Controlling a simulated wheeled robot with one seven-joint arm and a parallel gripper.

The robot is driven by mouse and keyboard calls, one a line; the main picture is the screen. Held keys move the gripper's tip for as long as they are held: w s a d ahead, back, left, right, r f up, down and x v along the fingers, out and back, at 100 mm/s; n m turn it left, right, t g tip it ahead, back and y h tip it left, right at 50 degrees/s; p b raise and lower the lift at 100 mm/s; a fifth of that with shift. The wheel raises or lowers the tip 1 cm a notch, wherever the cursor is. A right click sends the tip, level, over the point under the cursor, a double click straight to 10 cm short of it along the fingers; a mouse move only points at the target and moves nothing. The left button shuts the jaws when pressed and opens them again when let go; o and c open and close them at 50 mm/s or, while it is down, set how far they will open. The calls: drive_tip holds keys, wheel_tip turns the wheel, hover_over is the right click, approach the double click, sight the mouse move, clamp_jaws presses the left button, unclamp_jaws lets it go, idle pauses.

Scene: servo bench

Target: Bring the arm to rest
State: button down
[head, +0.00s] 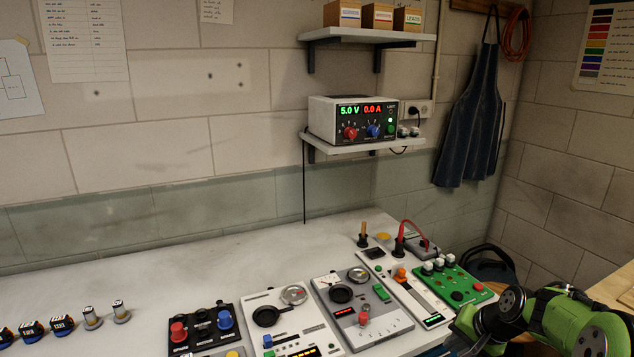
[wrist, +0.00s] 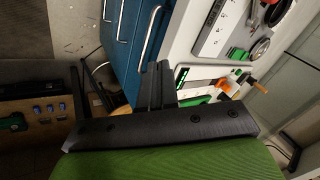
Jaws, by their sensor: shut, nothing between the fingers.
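My arm (head: 545,322) shows as green and black links at the lower right of the head view, folded beside the right end of the bench. My gripper (wrist: 157,72) is in the wrist view, its dark fingers together and nothing between them. It is clear of the bench panels and touches nothing that I can see. Its fingers are not clearly visible in the head view.
The white bench (head: 150,270) carries several control panels, including a green board (head: 458,284) close to my arm. A power supply (head: 352,120) stands on a wall shelf. A blue drawer cabinet (wrist: 122,40) lies beyond my fingers. A wooden surface (head: 612,287) is at the far right.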

drive_tip(key=s+a+r+n+h+p, duration=0.25)
drive_tip(key=s+a+r, duration=0.35)
drive_tip(key=a+r, duration=0.35)
drive_tip(key=s+a+r+n+p, duration=0.1)
drive_tip(key=s+a+r+n, duration=0.1)
drive_tip(key=s, duration=0.5)
drive_tip(key=s+a+r+n+p, duration=0.1)
drive_tip(key=s+a+r, duration=0.1)
drive_tip(key=s, duration=0.5)
drive_tip(key=s+a+r+n+p, duration=0.1)
drive_tip(key=s+a+r+n, duration=0.1)
drive_tip(key=s, duration=0.5)
wheel_tip(320, 180, up, 2)
drive_tip(key=shift+s+a+r+n, duration=0.25)
drive_tip(key=shift+s+a+n, duration=0.1)
drive_tip(key=shift+a, duration=0.25)
